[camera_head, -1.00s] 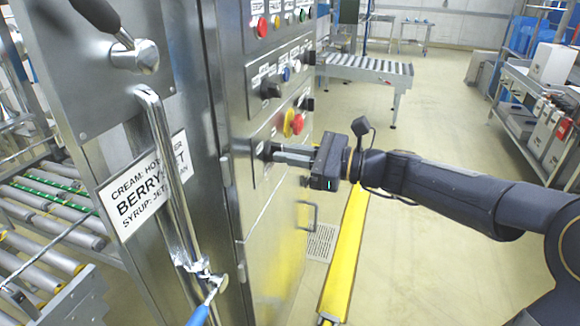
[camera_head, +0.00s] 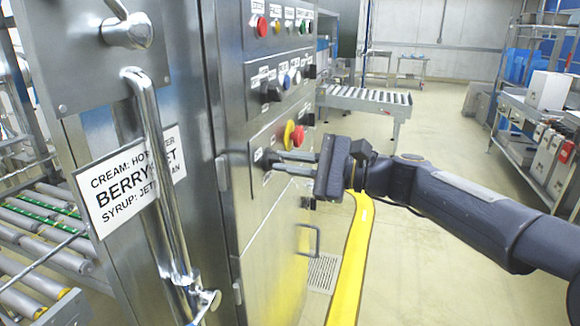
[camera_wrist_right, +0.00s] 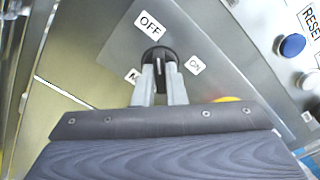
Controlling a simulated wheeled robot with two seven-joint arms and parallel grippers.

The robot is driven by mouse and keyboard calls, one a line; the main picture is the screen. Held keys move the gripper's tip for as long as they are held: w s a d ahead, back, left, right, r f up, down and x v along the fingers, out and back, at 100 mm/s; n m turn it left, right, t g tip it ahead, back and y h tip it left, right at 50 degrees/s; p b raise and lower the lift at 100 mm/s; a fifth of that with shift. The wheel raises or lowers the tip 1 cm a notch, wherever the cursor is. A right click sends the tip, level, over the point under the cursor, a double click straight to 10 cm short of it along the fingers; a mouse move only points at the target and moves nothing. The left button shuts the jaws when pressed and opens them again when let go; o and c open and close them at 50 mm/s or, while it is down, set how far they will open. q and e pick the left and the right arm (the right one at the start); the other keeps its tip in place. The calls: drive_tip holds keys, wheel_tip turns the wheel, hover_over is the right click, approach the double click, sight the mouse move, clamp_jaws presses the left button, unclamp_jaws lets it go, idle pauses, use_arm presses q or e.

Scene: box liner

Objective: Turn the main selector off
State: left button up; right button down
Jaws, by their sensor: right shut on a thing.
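The main selector is a dark round knob (camera_wrist_right: 158,53) on a metal plate, with an OFF label (camera_wrist_right: 150,25) above it and an ON label (camera_wrist_right: 195,65) to its right in the right wrist view. A third label at lower left is partly hidden. My right gripper (camera_wrist_right: 159,72) is shut on the knob, a finger on each side. The knob's ridge seems to point up toward the OFF label, though the fingers cover part of it. In the head view my right gripper (camera_head: 276,161) reaches the cabinet front below the red emergency button (camera_head: 297,136). My left gripper is not in view.
The steel cabinet (camera_head: 275,230) carries more buttons and a black knob (camera_head: 271,91) above. A door with a long bar handle (camera_head: 157,170) and a sign (camera_head: 132,183) stands at left.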

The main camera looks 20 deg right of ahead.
idle(0.3)
drive_tip(key=c, duration=1.5)
unclamp_jaws()
drive_tip(key=shift+d, duration=0.15)
drive_tip(key=v, duration=0.7)
drive_tip(key=shift+s+d, duration=0.2)
drive_tip(key=shift+s, duration=0.05)
drive_tip(key=shift+f, duration=0.1)
